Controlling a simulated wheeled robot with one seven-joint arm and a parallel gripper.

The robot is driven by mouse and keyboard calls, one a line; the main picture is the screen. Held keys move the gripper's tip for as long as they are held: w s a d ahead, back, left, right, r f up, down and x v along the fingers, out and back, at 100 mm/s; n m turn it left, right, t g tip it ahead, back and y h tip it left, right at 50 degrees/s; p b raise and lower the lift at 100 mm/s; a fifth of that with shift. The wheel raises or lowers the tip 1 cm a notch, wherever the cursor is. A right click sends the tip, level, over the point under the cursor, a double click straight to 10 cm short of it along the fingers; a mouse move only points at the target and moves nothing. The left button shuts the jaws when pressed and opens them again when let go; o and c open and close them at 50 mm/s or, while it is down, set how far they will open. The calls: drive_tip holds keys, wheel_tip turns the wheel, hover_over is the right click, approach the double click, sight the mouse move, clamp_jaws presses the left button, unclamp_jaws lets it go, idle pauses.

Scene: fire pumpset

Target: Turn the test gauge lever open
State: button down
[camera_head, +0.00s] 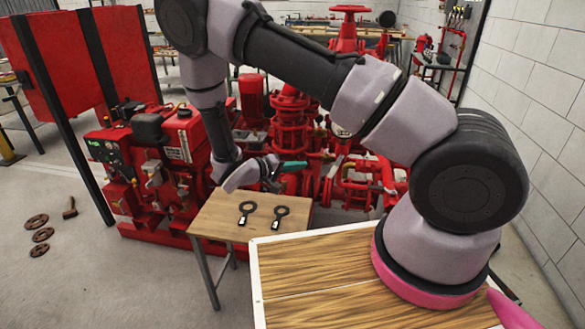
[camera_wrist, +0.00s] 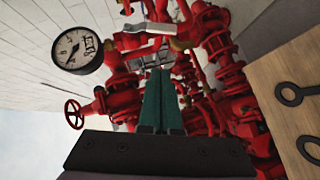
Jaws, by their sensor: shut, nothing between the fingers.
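My gripper (camera_head: 293,166) is in front of the red pump piping, beyond the small wooden table; its teal fingers are together and empty. In the wrist view my gripper (camera_wrist: 160,72) points at the red pipework. A pale flat lever (camera_wrist: 148,27) lies crosswise on a red pipe just beyond the fingertips, apart from them as far as I can tell. A round white-faced gauge (camera_wrist: 77,50) is to its left. A grey piece (camera_wrist: 143,61) is partly hidden behind the fingertips. In the head view my arm and gripper hide much of the pipework, and I cannot make out the lever there.
The small wooden table (camera_head: 222,222) carries two black ring-shaped tools (camera_head: 247,210) (camera_head: 281,212). A red handwheel (camera_wrist: 74,113) is at lower left in the wrist view. The red pump engine (camera_head: 150,150) is to the left. A block wall (camera_head: 535,100) bounds the right.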

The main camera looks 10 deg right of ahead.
sight(331, 174)
drive_tip(key=d+f, duration=0.2)
drive_tip(key=d, duration=0.5)
drive_tip(key=shift+w+d+f, duration=0.25)
drive_tip(key=shift+w+f, duration=0.05)
drive_tip(key=shift+f, duration=0.1)
drive_tip(key=shift+s+d+f+n+t+h, duration=0.2)
drive_tip(key=shift+d+f+n+h, duration=0.3)
drive_tip(key=shift+f+h, duration=0.1)
drive_tip(key=shift+s+d+f+n+t+h, duration=0.2)
drive_tip(key=shift+d+f+n+h, duration=0.3)
drive_tip(key=shift+h, duration=0.1)
